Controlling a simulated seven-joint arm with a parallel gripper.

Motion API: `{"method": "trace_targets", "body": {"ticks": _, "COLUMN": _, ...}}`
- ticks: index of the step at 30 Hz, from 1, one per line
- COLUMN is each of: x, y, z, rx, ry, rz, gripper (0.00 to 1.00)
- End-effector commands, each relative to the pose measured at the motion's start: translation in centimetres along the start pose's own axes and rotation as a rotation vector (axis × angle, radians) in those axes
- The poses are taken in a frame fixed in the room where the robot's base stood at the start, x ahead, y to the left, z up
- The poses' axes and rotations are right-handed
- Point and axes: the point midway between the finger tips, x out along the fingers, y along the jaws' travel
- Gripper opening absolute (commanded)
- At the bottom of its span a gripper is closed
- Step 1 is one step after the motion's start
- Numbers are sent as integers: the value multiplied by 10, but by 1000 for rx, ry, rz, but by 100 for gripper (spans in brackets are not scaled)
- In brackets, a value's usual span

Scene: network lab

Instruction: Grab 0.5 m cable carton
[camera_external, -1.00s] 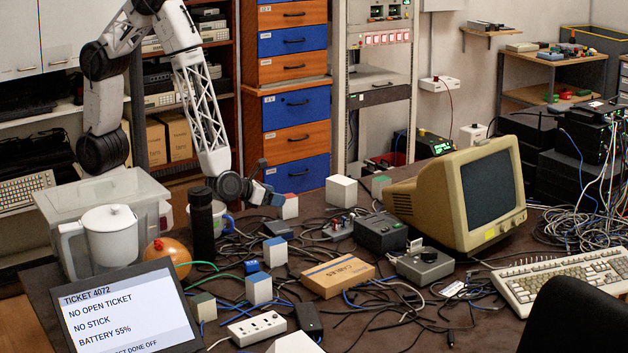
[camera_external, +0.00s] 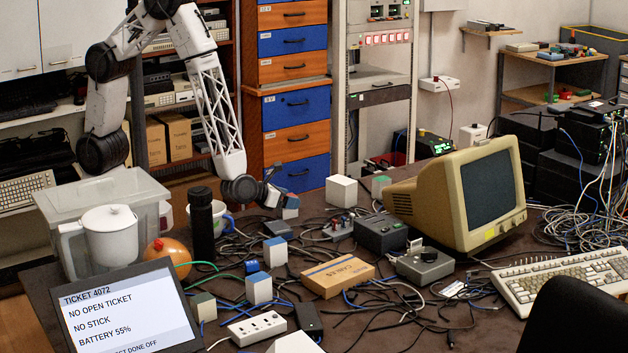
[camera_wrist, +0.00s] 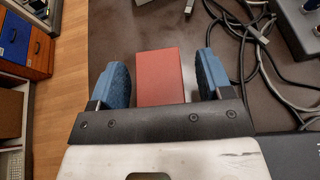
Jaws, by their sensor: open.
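A small red-topped carton (camera_wrist: 160,77) lies between the two blue finger pads of my gripper (camera_wrist: 160,64) in the wrist view, with a dark gap on both sides. My gripper is open and does not visibly touch it. Other small cartons have blue tops (camera_external: 259,288) or a green top (camera_external: 203,307). I cannot read a length on any of them, so I cannot tell which is 0.5 m.
A black bottle (camera_external: 201,228) and a mug (camera_external: 222,219) stand left of my gripper. Loose cables (camera_wrist: 255,50) lie right of the red carton. A brown carton (camera_external: 338,275), a grey device (camera_external: 381,233) and a monitor (camera_external: 460,200) stand further right.

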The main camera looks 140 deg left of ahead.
Motion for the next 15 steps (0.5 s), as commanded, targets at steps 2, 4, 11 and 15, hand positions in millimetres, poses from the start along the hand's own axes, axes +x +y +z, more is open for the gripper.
{"method": "trace_targets", "body": {"ticks": 2, "x": 0, "y": 0, "z": 0, "rx": 0, "ry": 0, "rz": 0, "gripper": 72}}
{"method": "trace_targets", "body": {"ticks": 4, "x": 0, "y": 0, "z": 0, "rx": 0, "ry": 0, "rz": 0, "gripper": 72}}
{"method": "trace_targets", "body": {"ticks": 11, "x": 0, "y": 0, "z": 0, "rx": 0, "ry": 0, "rz": 0, "gripper": 72}}
{"method": "trace_targets", "body": {"ticks": 15, "x": 0, "y": 0, "z": 0, "rx": 0, "ry": 0, "rz": 0, "gripper": 72}}
